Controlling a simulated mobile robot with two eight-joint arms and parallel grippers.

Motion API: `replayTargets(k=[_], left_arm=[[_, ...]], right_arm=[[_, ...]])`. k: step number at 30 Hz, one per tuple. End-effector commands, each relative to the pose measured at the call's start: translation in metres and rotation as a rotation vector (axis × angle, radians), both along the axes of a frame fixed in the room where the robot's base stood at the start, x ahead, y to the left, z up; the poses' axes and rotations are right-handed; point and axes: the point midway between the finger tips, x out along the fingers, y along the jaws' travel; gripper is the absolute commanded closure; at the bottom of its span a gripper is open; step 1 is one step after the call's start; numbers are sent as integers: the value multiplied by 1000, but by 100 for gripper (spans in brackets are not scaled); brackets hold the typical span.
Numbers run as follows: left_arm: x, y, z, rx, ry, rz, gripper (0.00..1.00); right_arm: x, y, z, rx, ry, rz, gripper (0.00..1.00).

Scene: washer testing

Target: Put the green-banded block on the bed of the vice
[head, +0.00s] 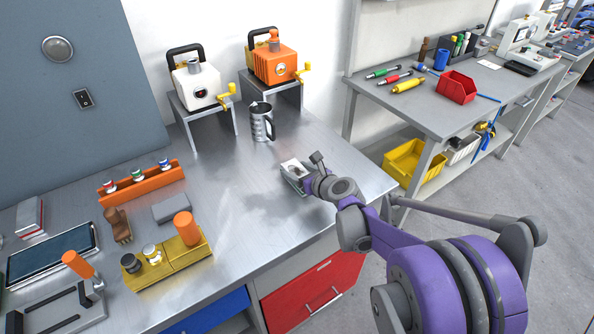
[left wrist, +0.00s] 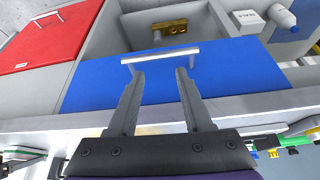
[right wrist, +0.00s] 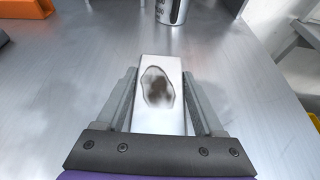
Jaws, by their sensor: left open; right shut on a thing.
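My right gripper (head: 300,180) is shut on a pale block (right wrist: 161,117) with a dark, blotchy patch on its top face. It is low over the near right part of the metal bench; I cannot tell whether the block touches the bench. No green band shows on the visible face. In the right wrist view the fingers lie along both sides of the block. My left gripper (left wrist: 158,100) is open and empty in front of a blue drawer. An orange-handled fixture (head: 82,268) lies at lower left; I cannot tell whether it is the vice. An orange rack (head: 150,187) holds red-, green- and blue-banded pieces.
A metal mug (head: 262,122) stands behind the held block. A white machine (head: 195,85) and an orange machine (head: 275,65) sit on stands behind. A grey box (head: 172,208), a brush (head: 118,226) and a yellow base (head: 170,262) crowd the left. The bench middle is clear.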

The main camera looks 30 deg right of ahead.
Motion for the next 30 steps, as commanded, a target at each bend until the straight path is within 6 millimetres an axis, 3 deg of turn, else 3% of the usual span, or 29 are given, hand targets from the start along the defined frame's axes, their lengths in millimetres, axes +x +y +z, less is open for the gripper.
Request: replayTargets(k=[3,4,8,18,23,30], left_arm=[[0,0,-4,0,1,0,50],[0,0,-3,0,1,0,50],[0,0,-2,0,1,0,50],[0,0,2,0,-1,0,50],[0,0,3,0,-1,0,50],[1,0,8,0,-2,0,50]], right_arm=[[0,0,-4,1,0,0,100],[0,0,-3,0,0,0,25],[0,0,-3,0,0,0,2],[0,0,3,0,0,0,0],[-24,-3,11,1,0,-4,0],[-73,-7,31,-2,0,-4,0]])
